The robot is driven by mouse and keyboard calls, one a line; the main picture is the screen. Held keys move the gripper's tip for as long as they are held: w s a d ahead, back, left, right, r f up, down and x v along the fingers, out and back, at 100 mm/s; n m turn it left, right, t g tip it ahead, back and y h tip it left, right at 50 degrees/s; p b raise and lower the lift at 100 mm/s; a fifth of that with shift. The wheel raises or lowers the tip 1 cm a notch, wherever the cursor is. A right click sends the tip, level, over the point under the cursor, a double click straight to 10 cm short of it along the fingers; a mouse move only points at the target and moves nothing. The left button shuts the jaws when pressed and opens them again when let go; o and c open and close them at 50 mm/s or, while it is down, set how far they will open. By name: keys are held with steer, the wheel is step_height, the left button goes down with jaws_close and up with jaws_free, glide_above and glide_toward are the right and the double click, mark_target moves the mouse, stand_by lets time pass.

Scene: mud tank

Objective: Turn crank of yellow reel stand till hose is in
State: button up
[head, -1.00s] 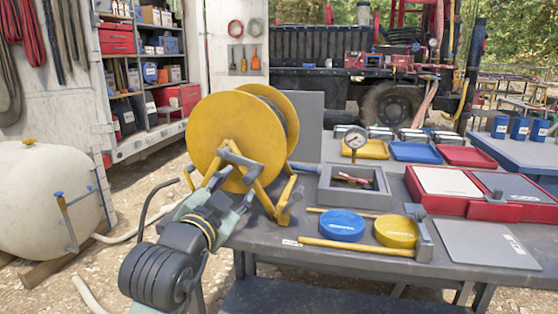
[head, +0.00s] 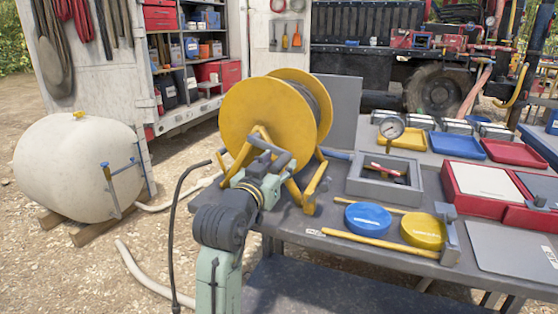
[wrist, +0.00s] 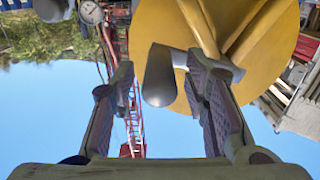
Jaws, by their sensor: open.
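The yellow reel stand (head: 250,112) stands at the left end of the grey table, its round yellow flanges facing me. A dark hose is wound between the flanges. In the head view, my gripper (head: 268,168) is at the front of the reel, beside its yellow legs, and partly covers the crank. In the wrist view, the yellow flange (wrist: 258,70) fills the upper right. The grey crank handle (wrist: 158,78) points toward the camera between the fingers of my open gripper (wrist: 165,85). Gaps show on both sides of it, so the fingers do not appear closed on it.
A grey bin (head: 385,187), a blue disc (head: 368,220), a yellow disc (head: 423,231) and a yellow rod (head: 378,243) lie right of the reel. A dark hose (head: 172,235) hangs left of my arm. A white tank (head: 75,165) stands at left on gravel.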

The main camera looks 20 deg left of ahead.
steer(key=shift+w, duration=0.5)
jaws_close()
stand_by(0.6)
